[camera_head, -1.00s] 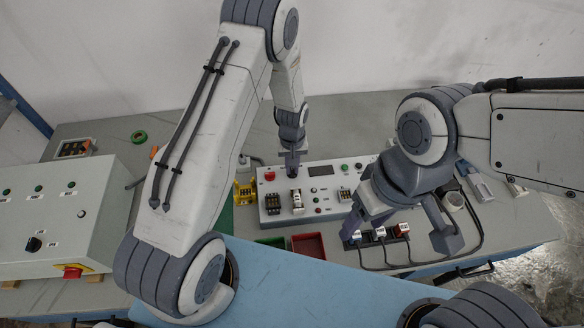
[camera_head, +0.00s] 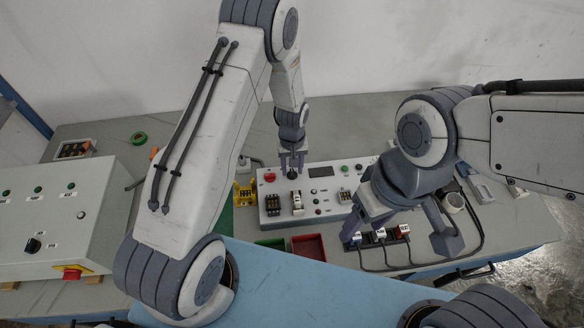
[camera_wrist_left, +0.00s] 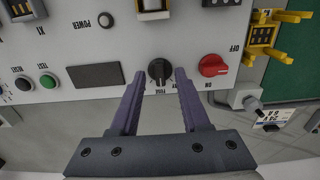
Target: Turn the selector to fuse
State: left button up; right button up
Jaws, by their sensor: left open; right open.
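The selector is a black rotary knob (camera_wrist_left: 159,71) on the grey control panel, between a dark display and a red rotary switch. Its raised grip runs roughly up and down in the left wrist view. In the head view the knob (camera_head: 292,174) shows just below my left fingertips. My left gripper (camera_head: 292,155) is open, its two fingers (camera_wrist_left: 161,80) apart on either side of the knob, with visible gaps.
The control panel (camera_head: 335,211) carries several buttons and modules. The red switch (camera_wrist_left: 212,66) sits close beside the knob. Yellow holders (camera_head: 244,192) stand left of the panel. Red (camera_head: 308,247) and green trays lie in front. Another switch box (camera_head: 60,215) stands at the left.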

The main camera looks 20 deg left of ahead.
aim_at(293, 173)
pick_arm(q)
notch_tip(293, 173, up, 10)
jog(key=b, duration=0.2)
jog(key=shift+r, duration=0.1)
dwell(0.4)
jog(key=s+d+r+m+b, duration=0.1)
jog(key=s+d+r+m, duration=0.4)
jog(key=s+d+r, duration=0.4)
jog(key=s+r+m, duration=0.2)
jog(key=s+m, duration=0.1)
jog(key=s, duration=0.6)
jog(key=s+r+m+h, duration=0.1)
jog(key=s+m, duration=0.3)
jog(key=s, duration=0.4)
jog(key=shift+s+r+b, duration=0.3)
jog(key=shift+s+r, duration=0.05)
jog(key=shift+r, duration=0.4)
jog(key=shift+d, duration=0.1)
